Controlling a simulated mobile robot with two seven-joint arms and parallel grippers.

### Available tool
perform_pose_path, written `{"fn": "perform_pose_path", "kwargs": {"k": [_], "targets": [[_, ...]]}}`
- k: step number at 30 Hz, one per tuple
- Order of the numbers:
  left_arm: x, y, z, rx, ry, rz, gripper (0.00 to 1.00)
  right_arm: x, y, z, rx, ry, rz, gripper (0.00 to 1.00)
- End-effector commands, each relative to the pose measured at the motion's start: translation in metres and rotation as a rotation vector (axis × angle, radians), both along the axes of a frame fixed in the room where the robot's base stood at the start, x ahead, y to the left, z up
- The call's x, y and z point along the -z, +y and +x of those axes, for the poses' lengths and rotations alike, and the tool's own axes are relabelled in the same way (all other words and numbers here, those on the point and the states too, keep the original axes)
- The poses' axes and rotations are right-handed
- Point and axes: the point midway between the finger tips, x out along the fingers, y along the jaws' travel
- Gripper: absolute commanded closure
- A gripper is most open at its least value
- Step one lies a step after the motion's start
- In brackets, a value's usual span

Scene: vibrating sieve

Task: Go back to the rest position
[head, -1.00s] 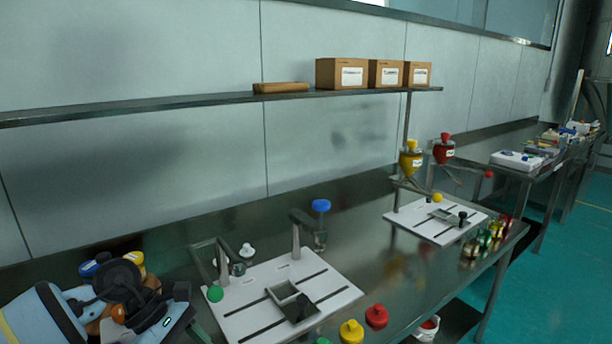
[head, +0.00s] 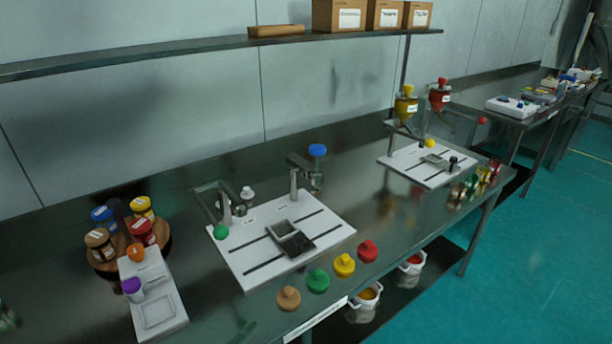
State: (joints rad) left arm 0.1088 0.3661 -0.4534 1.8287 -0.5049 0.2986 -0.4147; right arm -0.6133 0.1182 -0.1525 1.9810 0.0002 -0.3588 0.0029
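Neither of my grippers shows in the head view, and no part of my arms is clearly visible. The steel workbench (head: 370,232) runs along the wall. A white sieve plate (head: 235,262) with a square frame (head: 287,229) and a dark block (head: 300,246) stands on it in the middle. A round wooden rack (head: 101,267) with several lidded jars stands at the left. In front of it is a white device (head: 160,311) with a purple-capped jar (head: 133,289) and an orange knob (head: 135,253).
Tan (head: 289,298), green (head: 318,280), yellow (head: 344,265) and red (head: 368,250) lids lie along the front edge. A second white plate (head: 407,171) with yellow (head: 406,108) and red (head: 440,97) funnels stands farther right. A shelf (head: 200,52) with boxes hangs above. Buckets (head: 364,303) stand below.

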Motion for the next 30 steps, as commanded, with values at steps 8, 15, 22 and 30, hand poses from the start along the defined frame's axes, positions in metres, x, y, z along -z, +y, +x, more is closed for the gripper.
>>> {"fn": "perform_pose_path", "kwargs": {"k": [8,15,22,30], "targets": [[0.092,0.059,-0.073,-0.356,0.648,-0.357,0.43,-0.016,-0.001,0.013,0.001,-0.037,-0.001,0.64],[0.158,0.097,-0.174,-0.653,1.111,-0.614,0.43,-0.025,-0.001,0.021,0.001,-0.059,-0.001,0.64],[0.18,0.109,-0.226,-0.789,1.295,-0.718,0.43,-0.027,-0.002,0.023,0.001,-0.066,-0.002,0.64],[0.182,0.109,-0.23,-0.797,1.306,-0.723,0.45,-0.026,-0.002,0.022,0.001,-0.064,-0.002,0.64]]}}
